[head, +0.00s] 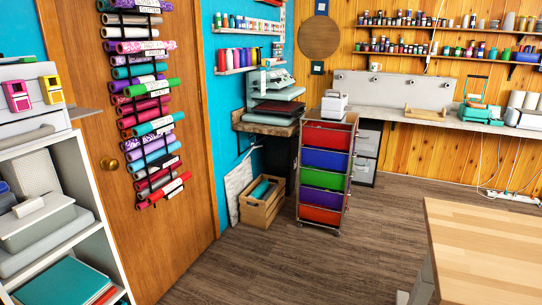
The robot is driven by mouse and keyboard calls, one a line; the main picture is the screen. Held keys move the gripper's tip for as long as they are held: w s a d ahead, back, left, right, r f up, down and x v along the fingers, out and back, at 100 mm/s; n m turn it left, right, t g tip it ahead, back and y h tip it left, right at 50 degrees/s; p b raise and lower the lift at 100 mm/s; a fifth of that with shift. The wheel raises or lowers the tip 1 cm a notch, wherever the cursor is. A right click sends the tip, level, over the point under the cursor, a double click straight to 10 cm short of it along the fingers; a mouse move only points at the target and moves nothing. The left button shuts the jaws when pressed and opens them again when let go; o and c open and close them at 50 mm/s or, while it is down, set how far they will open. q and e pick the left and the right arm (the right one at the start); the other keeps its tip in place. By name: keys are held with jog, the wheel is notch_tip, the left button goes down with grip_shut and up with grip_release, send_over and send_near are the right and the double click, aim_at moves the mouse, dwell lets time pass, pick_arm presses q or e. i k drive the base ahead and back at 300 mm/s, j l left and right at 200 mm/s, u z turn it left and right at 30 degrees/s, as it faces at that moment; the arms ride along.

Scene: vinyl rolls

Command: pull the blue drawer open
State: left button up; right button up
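The blue drawer (325,160) is the second from the top in a narrow rolling cart (353,150) near the middle of the head view. Its front looks flush with the drawers around it, so it appears shut. A red drawer (326,137) is above it. A green drawer (322,180), a purple drawer (321,198) and another red drawer (319,215) are below it. Neither of my grippers is in view.
A wooden crate (261,208) with rolls stands on the floor left of the cart. A white machine (334,104) sits on the cart. A wooden table (490,245) fills the front right, and white shelves (75,245) the left. The floor (300,265) before the cart is clear.

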aim_at(337, 161)
jog(key=i+z, duration=0.1)
jog(key=i, duration=0.4)
jog(key=i+z, duration=0.15)
jog(key=i, duration=0.35)
jog(key=i+j+z, duration=0.1)
jog(key=i, duration=0.45)
jog(key=i+j+z, duration=0.1)
jog(key=i, duration=0.4)
jog(key=i+j+z, duration=0.15)
jog(key=i+j, duration=0.15)
jog(key=i, duration=0.15)
